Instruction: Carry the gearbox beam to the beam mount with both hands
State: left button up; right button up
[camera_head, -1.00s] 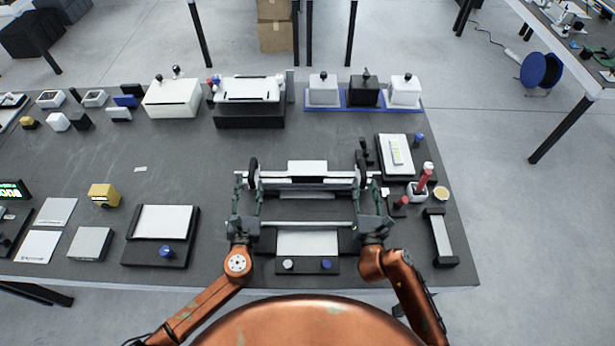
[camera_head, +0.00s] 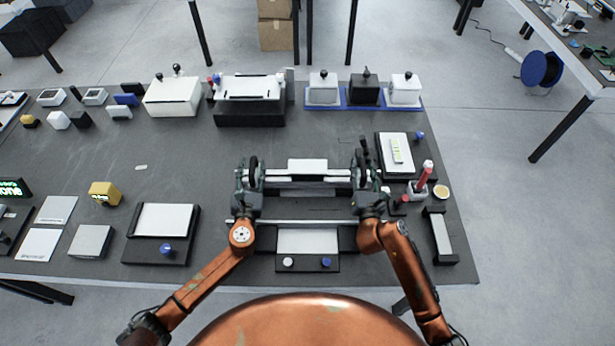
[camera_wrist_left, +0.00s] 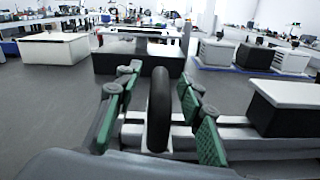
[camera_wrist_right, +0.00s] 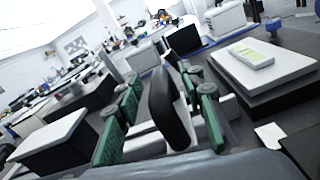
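The gearbox beam (camera_head: 307,178) lies crosswise on the table, a pale bar with a white block at its middle. It has an upright black handle near each end: the left handle (camera_wrist_left: 159,108) and the right handle (camera_wrist_right: 170,108). My left gripper (camera_head: 250,174) is open, its green-padded fingers on either side of the left handle, with gaps showing. My right gripper (camera_head: 364,175) is open around the right handle in the same way, also with gaps. Which fixture is the beam mount I cannot tell; a black block with a white top (camera_head: 250,118) stands behind.
In front of the beam are a thin bar (camera_head: 305,222) and a black base with two knobs (camera_head: 307,264). A red-handled tool in a cup (camera_head: 418,190) and a black tray (camera_head: 379,152) stand close on the right.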

pick_arm(q)
jog(key=shift+w, duration=0.15)
pick_arm(e)
jog(key=shift+w, duration=0.15)
pick_arm(q)
jog(key=shift+c, duration=0.2)
pick_arm(e)
jog(key=shift+c, duration=0.2)
pick_arm(q)
grip_shut()
pick_arm(e)
grip_shut()
pick_arm(q)
jog(key=shift+r, duration=0.35)
pick_arm(e)
jog(key=shift+w+r, duration=0.15)
jog(key=shift+r, duration=0.2)
